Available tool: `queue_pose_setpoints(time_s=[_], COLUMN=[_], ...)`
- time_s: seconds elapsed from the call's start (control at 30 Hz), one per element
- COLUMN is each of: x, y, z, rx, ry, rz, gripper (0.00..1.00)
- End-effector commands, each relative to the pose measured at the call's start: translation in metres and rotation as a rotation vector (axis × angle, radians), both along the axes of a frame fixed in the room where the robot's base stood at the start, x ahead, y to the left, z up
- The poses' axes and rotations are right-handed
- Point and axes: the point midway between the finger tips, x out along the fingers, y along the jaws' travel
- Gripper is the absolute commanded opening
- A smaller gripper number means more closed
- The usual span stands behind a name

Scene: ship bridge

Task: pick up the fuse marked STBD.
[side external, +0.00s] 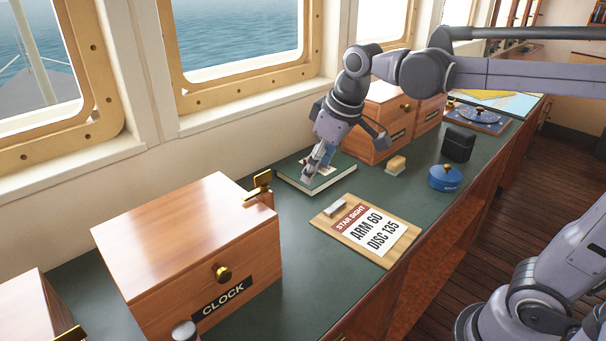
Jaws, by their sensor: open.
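My gripper (316,170) points down over a flat, dark green-topped item (342,176) with pale edges, like a book or panel, on the counter below the window. Its fingers are open, with the tips at or just above that item; I cannot tell whether they touch it. No fuse marked STBD can be made out. Something small and pale shows by the fingers, but it is too small to tell from them. A small grey-capped cylinder (184,331) stands at the bottom edge, its marking not readable.
A wooden CLOCK box (190,250) stands at the left front. A clipboard (385,252) reads "STAR SIGHT ARM 60 DISC 135".

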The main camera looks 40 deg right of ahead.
Motion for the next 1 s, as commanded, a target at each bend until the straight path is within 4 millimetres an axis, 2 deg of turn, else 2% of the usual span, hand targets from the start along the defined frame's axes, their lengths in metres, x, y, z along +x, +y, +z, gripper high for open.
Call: queue_pose_setpoints(time_s=[0.03,0.27,0.53,0.73,1.0], x=[0.014,0.066,0.119,0.14,0.146], y=[0.005,0.024,0.049,0.061,0.065], z=[0.004,0.009,-0.005,-0.018,-0.035], rx=[-0.008,-0.043,-0.076,-0.088,-0.092], ry=[0.023,0.134,0.263,0.327,0.347], rz=[0.025,0.143,0.283,0.352,0.376], gripper=[0.57,0.57,0.57,0.57,0.57])
